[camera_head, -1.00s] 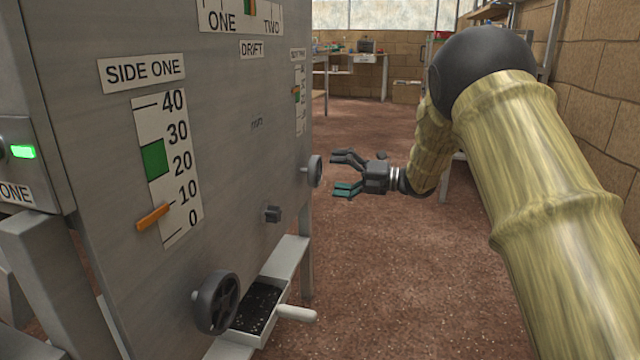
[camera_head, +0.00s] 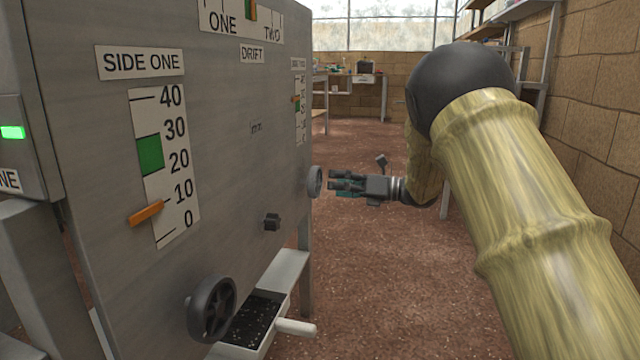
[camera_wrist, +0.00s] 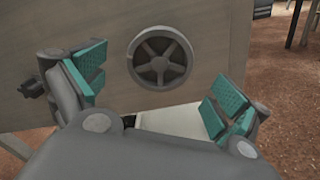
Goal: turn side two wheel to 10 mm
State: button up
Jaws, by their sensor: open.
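The side two wheel (camera_head: 315,182) is a dark wheel at the far end of the grey panel. In the wrist view the wheel (camera_wrist: 160,57) faces me with its spokes showing, between and beyond the fingers. My gripper (camera_head: 338,184) is just right of the wheel, open and empty, and appears apart from it. In the wrist view its teal finger pads (camera_wrist: 160,90) stand wide on both sides.
The side one wheel (camera_head: 212,309) and side one scale (camera_head: 165,160) are on the near panel, its orange pointer a little below 10. A small black knob (camera_head: 271,222) sits between the wheels. A tray (camera_head: 252,320) with a white handle juts out below. Floor right of the panel is clear.

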aim_at(319, 181)
jog(key=shift+a, duration=0.15)
jog(key=shift+x, duration=1.85)
jog(key=c, duration=1)
jog(key=shift+r+p, duration=0.15)
jog(key=shift+p, duration=0.4)
jog(key=shift+m+p, duration=2.1)
jog(key=shift+p, duration=0.95)
jog(key=shift+m+p, duration=2.5)
jog(key=shift+p, duration=1.2)
jog(key=shift+m+p, duration=2.2)
jog(key=shift+p, duration=0.85)
jog(key=shift+m+p, duration=2.5)
jog(key=shift+p, duration=0.3)
